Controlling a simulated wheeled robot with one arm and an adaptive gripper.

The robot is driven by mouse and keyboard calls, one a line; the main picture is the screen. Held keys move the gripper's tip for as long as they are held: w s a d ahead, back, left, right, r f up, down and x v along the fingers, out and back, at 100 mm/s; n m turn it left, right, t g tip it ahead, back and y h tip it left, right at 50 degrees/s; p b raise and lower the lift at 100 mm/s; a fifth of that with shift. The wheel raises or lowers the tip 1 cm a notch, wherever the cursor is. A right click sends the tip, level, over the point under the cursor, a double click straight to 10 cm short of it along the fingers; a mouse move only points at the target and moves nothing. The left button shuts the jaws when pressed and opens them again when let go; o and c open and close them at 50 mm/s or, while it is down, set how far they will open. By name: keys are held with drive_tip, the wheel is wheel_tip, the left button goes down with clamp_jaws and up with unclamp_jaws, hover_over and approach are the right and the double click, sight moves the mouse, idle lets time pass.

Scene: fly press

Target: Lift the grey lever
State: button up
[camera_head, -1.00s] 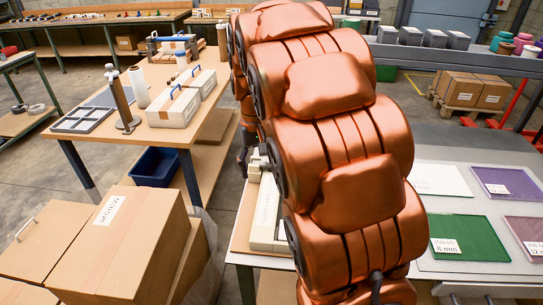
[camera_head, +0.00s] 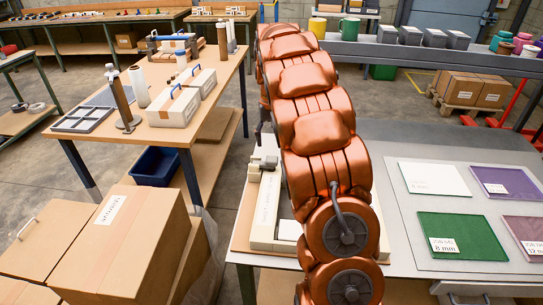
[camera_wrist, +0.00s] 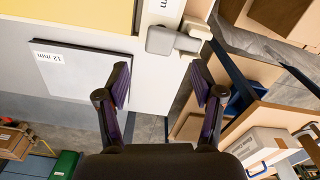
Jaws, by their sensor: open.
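The grey lever (camera_wrist: 162,41) shows at the top middle of the wrist view, as a rounded grey block with a paler stub at its right. It sits at the end of a pale press body (camera_wrist: 152,85). My gripper (camera_wrist: 160,82) is open and empty, its purple-padded fingertips well apart. The lever lies beyond the fingertips, roughly between them, with a gap. In the head view a grey lever-like part (camera_head: 264,163) stands at the far end of the beige press (camera_head: 266,205), left of my arm. My arm hides much of the press, and my gripper cannot be made out there.
In the head view, coloured sheets such as the green one (camera_head: 460,236) lie at right. Cardboard boxes (camera_head: 125,240) stand at front left, and a wooden bench (camera_head: 215,85) stands behind them.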

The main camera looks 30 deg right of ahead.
sight(272, 158)
drive_tip(key=shift+f+p, duration=0.9)
drive_tip(key=shift+f, duration=2.6)
clamp_jaws()
